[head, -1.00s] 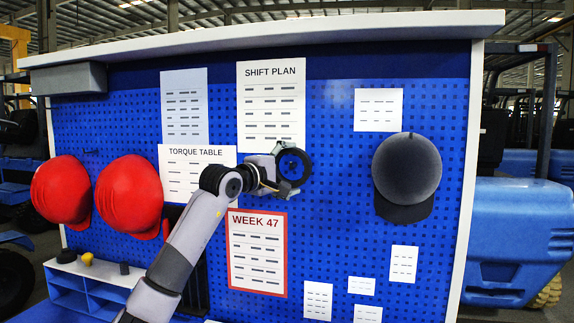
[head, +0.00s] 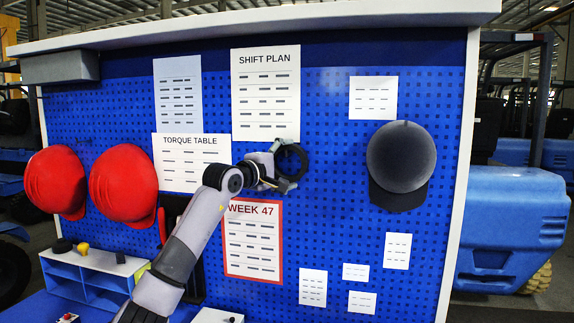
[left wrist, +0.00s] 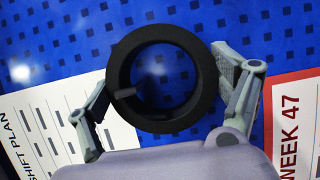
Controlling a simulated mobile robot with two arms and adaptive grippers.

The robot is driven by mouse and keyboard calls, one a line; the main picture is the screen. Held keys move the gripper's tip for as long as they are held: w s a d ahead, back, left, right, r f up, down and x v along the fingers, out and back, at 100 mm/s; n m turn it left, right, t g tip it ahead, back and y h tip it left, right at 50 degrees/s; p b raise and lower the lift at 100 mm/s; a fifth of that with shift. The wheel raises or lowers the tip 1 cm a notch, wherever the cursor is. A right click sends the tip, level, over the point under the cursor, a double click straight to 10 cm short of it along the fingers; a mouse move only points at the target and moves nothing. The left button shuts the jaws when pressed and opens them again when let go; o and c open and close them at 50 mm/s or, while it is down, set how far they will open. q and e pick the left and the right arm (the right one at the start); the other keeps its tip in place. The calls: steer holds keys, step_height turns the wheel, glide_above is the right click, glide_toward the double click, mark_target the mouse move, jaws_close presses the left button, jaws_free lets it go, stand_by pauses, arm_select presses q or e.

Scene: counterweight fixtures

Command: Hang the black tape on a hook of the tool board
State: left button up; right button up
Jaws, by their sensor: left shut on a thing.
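The black tape (head: 290,161) is a thick dark ring held up in front of the blue tool board (head: 330,190), just below the shift plan sheet. My left gripper (head: 280,170) is shut on it. In the left wrist view the ring (left wrist: 203,85) sits between the two fingers of my left gripper (left wrist: 165,100), its open hole facing the camera and the pegboard showing through. A short dark stub (left wrist: 125,93) shows at the ring's inner left side; I cannot tell whether it is a hook. My right gripper is out of view.
Two red helmets (head: 124,181) hang on the board's left, and a dark grey cap (head: 401,160) on its right. Paper sheets, including the shift plan (head: 265,95) and week 47 sheet (head: 253,241), cover parts of the board. A small shelf unit (head: 85,275) stands at lower left.

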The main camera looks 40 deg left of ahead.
arm_select(q)
steer(key=o, duration=1)
steer(key=s+d, duration=0.1)
steer(key=s, duration=1.1)
steer(key=shift+d, duration=0.15)
